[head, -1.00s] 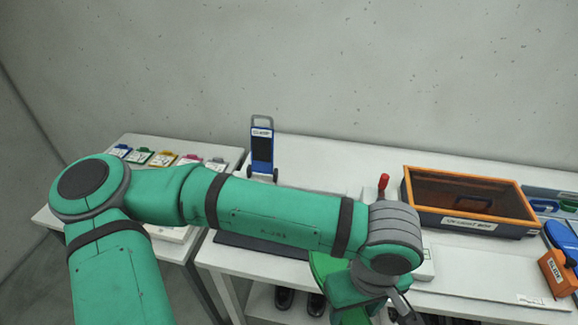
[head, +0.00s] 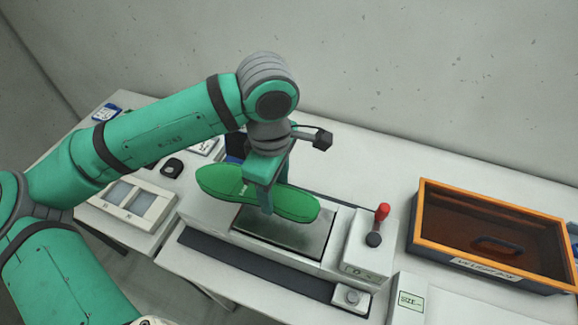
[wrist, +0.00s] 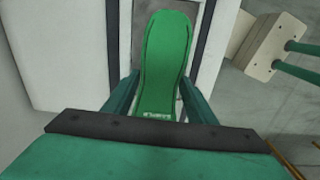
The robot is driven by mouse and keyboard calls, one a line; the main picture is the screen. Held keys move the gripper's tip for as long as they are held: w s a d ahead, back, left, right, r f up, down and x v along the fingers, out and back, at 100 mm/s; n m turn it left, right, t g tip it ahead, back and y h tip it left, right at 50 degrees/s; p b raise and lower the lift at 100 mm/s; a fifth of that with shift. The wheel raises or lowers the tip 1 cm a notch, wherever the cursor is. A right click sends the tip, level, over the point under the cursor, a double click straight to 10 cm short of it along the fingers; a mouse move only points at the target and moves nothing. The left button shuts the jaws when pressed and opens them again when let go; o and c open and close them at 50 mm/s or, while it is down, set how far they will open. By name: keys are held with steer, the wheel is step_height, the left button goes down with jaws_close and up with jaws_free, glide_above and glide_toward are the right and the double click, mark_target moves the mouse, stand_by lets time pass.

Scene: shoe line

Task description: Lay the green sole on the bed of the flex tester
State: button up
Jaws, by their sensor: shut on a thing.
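The green sole (head: 298,205) is held in my gripper (head: 266,206), which is shut across its middle. In the head view the sole appears above the grey metal bed (head: 285,238) of the flex tester (head: 330,265) and overhangs its left end. I cannot tell how large the gap below it is. In the wrist view the sole (wrist: 165,55) lies lengthwise between the two fingers of my gripper (wrist: 160,98). It hides much of what is beneath. A red-knobbed lever (head: 381,213) stands at the tester's right end.
An orange-rimmed box (head: 418,215) with a dark see-through lid stands right of the tester. A white panel with a size label (head: 411,301) is at the front right. A pale device with two grey windows (head: 132,204) sits to the left. A dark strip (head: 250,260) runs along the tester's front.

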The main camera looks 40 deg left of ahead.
steer(key=shift+w+a+f, duration=0.1)
steer(key=shift+w+a, duration=0.1)
steer(key=shift+a, duration=0.05)
steer(key=shift+f, duration=4.2)
steer(key=o, duration=1.3)
step_height(320, 180, up, 11)
steer(key=shift+f, duration=0.1)
